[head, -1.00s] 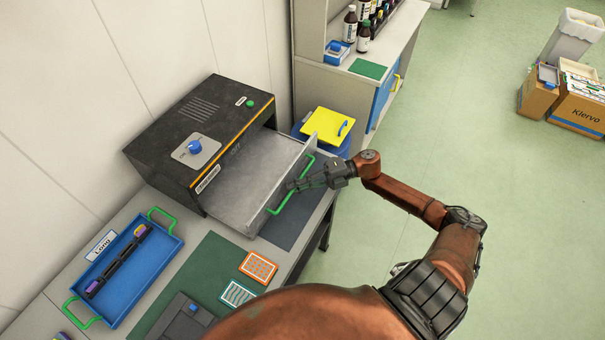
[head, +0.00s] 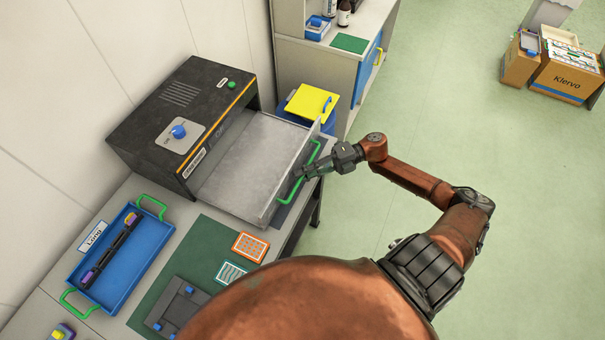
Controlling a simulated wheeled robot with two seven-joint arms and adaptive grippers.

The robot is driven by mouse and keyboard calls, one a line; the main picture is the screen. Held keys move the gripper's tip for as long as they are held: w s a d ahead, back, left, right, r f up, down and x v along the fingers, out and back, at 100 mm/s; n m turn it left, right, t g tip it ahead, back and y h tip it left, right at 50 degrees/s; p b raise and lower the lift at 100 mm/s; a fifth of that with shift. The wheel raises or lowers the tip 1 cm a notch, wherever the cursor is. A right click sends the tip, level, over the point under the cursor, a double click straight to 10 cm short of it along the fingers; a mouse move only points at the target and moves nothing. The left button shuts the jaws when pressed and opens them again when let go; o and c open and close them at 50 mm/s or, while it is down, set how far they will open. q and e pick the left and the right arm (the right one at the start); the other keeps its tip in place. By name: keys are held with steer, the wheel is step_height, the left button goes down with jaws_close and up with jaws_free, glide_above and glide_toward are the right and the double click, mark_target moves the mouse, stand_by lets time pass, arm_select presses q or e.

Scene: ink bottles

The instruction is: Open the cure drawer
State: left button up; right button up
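The cure drawer (head: 250,165) is a flat grey metal tray pulled well out of the black cure box (head: 185,115). Its green bar handle (head: 314,152) runs along the front panel. My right gripper (head: 299,173) is at the middle of this handle, with its fingers closed around the bar. The fingertips are small and partly hard to make out. The drawer's floor looks empty. My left gripper is not in view.
A blue tray (head: 110,282) with green handles holds a dark rack on the bench at left. A green mat (head: 200,240) bears an orange card (head: 250,247). A yellow lid (head: 308,104) lies behind the drawer. Open floor (head: 430,120) is at right.

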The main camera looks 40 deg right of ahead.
steer(key=shift+d, duration=0.25)
steer(key=v, duration=1.1)
steer(key=shift+d, duration=0.3)
steer(key=shift+s, duration=0.1)
